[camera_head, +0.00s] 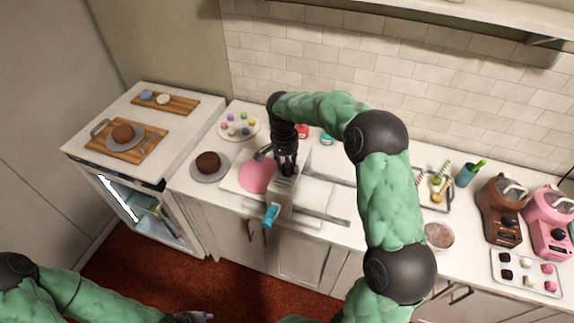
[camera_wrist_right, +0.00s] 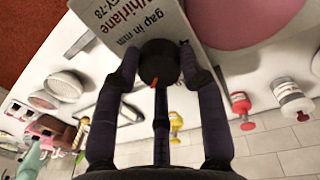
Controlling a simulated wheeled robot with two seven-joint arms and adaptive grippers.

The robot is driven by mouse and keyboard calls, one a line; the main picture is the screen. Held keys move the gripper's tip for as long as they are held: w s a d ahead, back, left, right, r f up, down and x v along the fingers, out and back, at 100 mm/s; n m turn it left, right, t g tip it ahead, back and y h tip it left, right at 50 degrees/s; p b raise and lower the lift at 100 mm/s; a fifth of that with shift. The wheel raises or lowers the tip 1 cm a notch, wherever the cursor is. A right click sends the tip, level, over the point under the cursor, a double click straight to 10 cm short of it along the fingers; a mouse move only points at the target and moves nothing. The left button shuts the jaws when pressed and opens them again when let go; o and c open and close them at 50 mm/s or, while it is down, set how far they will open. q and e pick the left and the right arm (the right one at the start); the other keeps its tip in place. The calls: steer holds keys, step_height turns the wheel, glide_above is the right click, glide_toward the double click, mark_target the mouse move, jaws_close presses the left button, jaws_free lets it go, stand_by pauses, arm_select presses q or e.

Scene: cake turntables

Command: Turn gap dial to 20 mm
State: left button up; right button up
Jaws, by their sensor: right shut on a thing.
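The gap dial (camera_wrist_right: 160,62) is a round black knob with a red mark near its lower edge in the right wrist view. It sits on a pale panel (camera_wrist_right: 150,20) lettered "Whirlane" and "gap in mm". The panel belongs to the dough sheeter (camera_head: 283,195), which has a teal handle (camera_head: 271,214). My right gripper (camera_head: 286,170) points down at the machine and is shut on the dial, one finger on each side. In the head view it hides the dial. My left gripper (camera_head: 192,317) is partly cut off at the bottom edge, away from the counter.
A pink dough sheet (camera_head: 256,177) lies left of the sheeter. A chocolate cake (camera_head: 208,162) stands on a plate beyond it. A plate of coloured sweets (camera_head: 238,125) is behind. Brown (camera_head: 503,208) and pink (camera_head: 548,222) mixers stand at the right.

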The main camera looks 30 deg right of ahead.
steer(key=m, duration=0.5)
steer(key=shift+f+m, duration=0.1)
steer(key=shift+m, duration=0.3)
steer(key=shift+y, duration=0.3)
steer(key=o, duration=1.2)
steer(key=shift+d, duration=0.1)
steer(key=shift+c, duration=0.2)
step_height(320, 180, up, 12)
steer(key=shift+w, duration=0.45)
